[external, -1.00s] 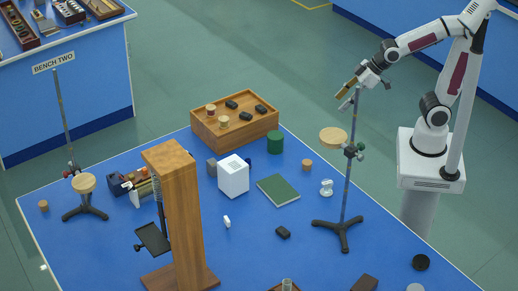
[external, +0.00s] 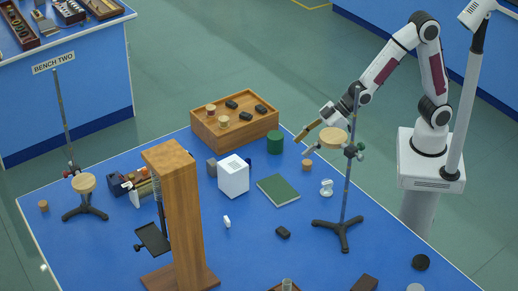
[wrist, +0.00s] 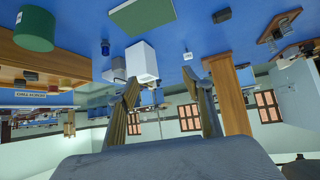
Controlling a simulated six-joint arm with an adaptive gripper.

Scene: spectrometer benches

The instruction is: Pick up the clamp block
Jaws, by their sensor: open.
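My gripper (external: 301,147) is open and empty in the external view. It hangs above the bench's far right side, by the round wooden plate of the right stand, with its fingers pointing left. In the wrist view the two fingers (wrist: 166,85) are spread with nothing held between them. I cannot tell for certain which item is the clamp block. A small dark block (external: 283,232) lies alone on the blue bench (external: 255,255), left of the right stand's foot. Similar dark blocks (external: 246,116) lie in the wooden tray (external: 237,142).
The right stand (external: 347,190) rises close to my gripper. A green drum (external: 275,142), white open box (external: 233,177), green book (external: 278,190) and cork (external: 307,165) are near. A tall wooden post (external: 182,220) stands front left. Bench surface around the lone dark block is clear.

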